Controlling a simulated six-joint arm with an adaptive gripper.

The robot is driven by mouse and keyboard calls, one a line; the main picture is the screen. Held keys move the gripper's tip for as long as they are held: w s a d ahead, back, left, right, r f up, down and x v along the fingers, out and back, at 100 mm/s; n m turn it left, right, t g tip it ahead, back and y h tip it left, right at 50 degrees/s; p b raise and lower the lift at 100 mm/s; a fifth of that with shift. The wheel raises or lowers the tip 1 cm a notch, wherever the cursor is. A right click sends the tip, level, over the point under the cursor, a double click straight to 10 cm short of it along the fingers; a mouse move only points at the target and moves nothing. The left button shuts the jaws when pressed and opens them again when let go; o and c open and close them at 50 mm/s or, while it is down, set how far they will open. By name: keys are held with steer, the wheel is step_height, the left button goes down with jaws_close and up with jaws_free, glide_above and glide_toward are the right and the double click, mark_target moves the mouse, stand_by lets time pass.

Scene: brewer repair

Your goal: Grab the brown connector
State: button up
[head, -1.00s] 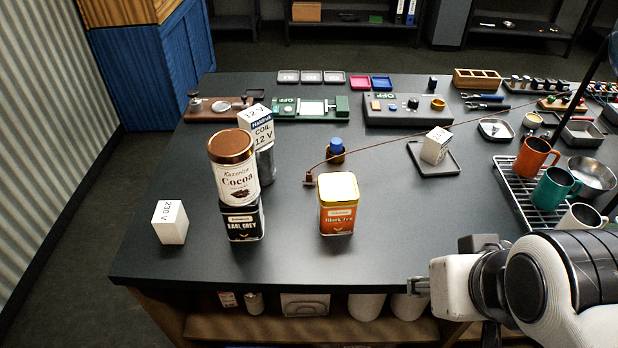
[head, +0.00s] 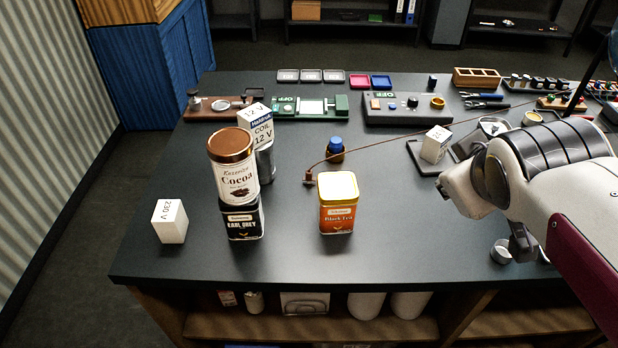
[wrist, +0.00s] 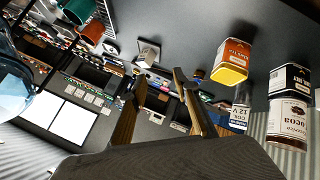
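The brown connector (head: 308,178) is a small block at the near end of a thin brown cable (head: 385,150). It lies on the dark table just behind and left of the orange Black Tea tin (head: 336,212). I cannot make it out in the wrist view. My gripper (wrist: 160,77) shows in the wrist view with its two brown fingers apart and nothing between them. In the head view its fingers are hidden, and my arm stands at the right of the table, well away from the connector.
A blue-capped bottle (head: 336,150) stands just behind the connector. To the left, a Cocoa tin (head: 233,175) sits on an Earl Grey tin (head: 241,222), near a 12 V coil box (head: 257,125). A white cube (head: 435,144) sits on a tray at right. The table's front middle is clear.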

steer(key=w+d+r+n+t, duration=0.15)
steer(key=w+r+n, duration=0.35)
steer(key=w, duration=0.5)
steer(key=w+a+n+t+y, duration=0.2)
steer(key=w+a+n+y, duration=0.15)
steer(key=w+n, duration=0.6)
steer(key=w+a+n+t+y, duration=0.25)
steer(key=w+a+n, duration=0.25)
steer(key=w+n, duration=0.5)
steer(key=w+a+f+n+g+y, duration=0.2)
steer(key=w+a+f+n+y, duration=0.2)
steer(key=n, duration=0.2)
steer(key=n+g+y, duration=0.6)
steer(key=n+g, duration=0.6)
steer(key=n, duration=0.5)
glide_toward(309, 177)
steer(key=w+a, duration=0.1)
steer(key=a, duration=0.2)
steer(key=shift+w+f, duration=0.1)
steer(key=shift+w, duration=0.3)
steer(key=shift+s+d+f, duration=0.1)
steer(key=shift+s+f, duration=0.05)
steer(key=shift+s, duration=0.05)
